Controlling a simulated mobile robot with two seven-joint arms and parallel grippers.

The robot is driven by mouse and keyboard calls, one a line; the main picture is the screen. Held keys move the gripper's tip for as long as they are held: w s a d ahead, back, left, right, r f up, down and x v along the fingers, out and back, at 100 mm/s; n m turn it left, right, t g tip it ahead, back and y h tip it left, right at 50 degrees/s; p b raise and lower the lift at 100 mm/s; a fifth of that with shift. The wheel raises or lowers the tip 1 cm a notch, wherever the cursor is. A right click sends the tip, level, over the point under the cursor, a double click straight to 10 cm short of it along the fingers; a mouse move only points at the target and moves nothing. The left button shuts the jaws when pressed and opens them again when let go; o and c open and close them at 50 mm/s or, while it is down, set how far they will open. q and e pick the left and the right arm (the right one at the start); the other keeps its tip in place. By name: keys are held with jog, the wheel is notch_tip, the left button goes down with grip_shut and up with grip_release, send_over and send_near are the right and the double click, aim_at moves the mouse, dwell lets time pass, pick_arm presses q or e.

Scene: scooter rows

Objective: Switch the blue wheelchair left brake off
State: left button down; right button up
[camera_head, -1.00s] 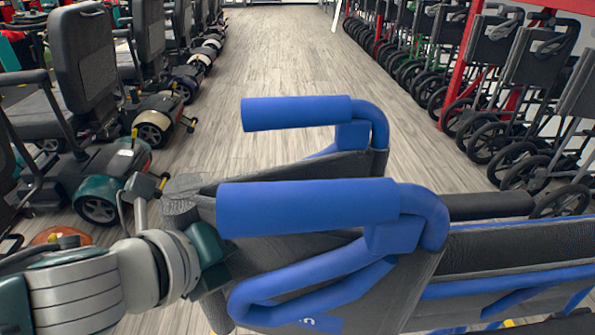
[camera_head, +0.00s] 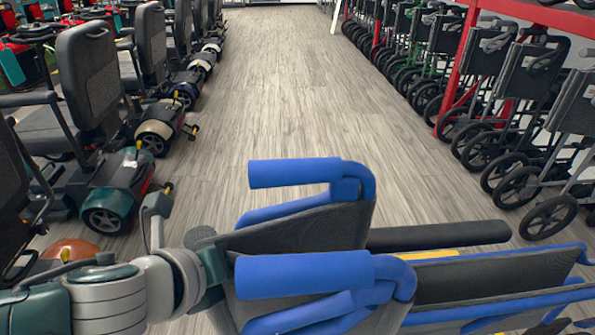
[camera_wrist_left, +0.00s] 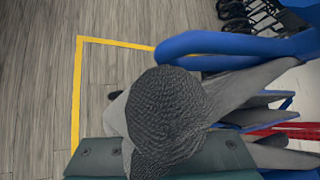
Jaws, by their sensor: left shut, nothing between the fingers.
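The blue wheelchair (camera_head: 305,275) stands at the bottom of the head view, with thick blue tubes and dark grey fabric. A blue tube of it (camera_wrist_left: 240,45) crosses the top right of the wrist view. I cannot pick out the left brake lever in either view. My left gripper (camera_head: 203,237) is at the wheelchair's left side in the head view, partly hidden behind it. In the wrist view the left gripper (camera_wrist_left: 170,110) shows rounded, textured dark fingertips, shut and empty, below the blue tube. I cannot tell whether it touches the wheelchair. My right gripper is not in view.
Mobility scooters (camera_head: 115,190) line the left side, the nearest close to my left arm. Folded wheelchairs (camera_head: 530,140) stand along a red rack (camera_head: 465,65) on the right. The wooden floor aisle (camera_head: 290,90) between them is clear. A yellow line (camera_wrist_left: 78,90) marks the floor.

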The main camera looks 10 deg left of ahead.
pick_arm(q)
jog(key=r+p, duration=0.1)
jog(key=a+r+p, duration=0.1)
jog(key=r, duration=0.1)
jog(key=shift+y+p, duration=0.3)
jog(key=shift+s+a+r+p, duration=0.15)
jog(key=shift+a+p, duration=0.15)
jog(key=shift+p, duration=0.15)
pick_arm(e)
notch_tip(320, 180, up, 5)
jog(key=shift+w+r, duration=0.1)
